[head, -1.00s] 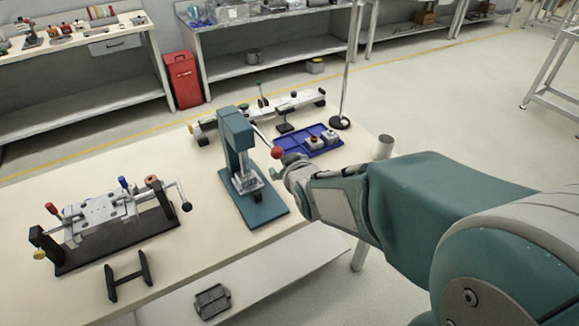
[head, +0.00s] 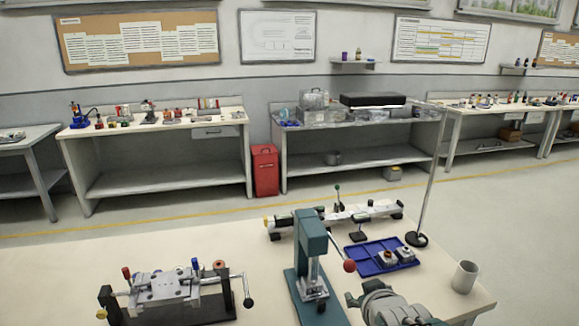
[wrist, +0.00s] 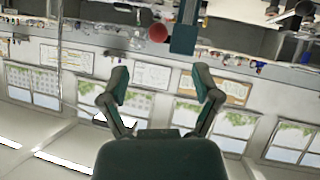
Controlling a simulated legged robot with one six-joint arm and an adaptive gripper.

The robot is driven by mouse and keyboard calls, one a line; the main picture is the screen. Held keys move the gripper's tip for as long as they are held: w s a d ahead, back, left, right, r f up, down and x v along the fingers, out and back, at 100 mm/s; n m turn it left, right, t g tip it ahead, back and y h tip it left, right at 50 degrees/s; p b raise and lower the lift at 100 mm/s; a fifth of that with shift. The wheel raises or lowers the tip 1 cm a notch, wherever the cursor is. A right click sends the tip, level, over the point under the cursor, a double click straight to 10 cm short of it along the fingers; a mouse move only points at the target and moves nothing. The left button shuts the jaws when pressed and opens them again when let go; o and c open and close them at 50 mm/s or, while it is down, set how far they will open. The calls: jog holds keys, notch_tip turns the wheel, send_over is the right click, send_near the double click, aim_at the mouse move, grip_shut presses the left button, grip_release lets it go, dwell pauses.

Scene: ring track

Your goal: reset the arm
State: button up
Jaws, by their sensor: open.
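My gripper (wrist: 160,98) shows in the wrist view with its two fingers spread apart and nothing between them. That view is upside down, with the windows and ceiling lights low in the picture. In the head view, part of my arm (head: 392,306) shows at the bottom edge, right of the green press (head: 309,245). The press's red lever knob (head: 349,266) is just above and left of it. My fingertips cannot be made out in the head view.
On the near table (head: 60,262) are a clamping fixture (head: 165,287) at left, a blue tray (head: 372,262) with small parts, a long rail fixture (head: 350,214), a thin pole (head: 428,180) and a grey cup (head: 465,276). A red bin (head: 265,170) stands between far benches.

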jog(key=s+a+r+m+g, duration=0.2)
jog(key=s+g, duration=0.4)
jog(key=s, duration=1)
jog(key=shift+s+r+m+y, duration=0.15)
jog(key=shift+r+m+y, duration=0.15)
jog(key=shift+r, duration=0.35)
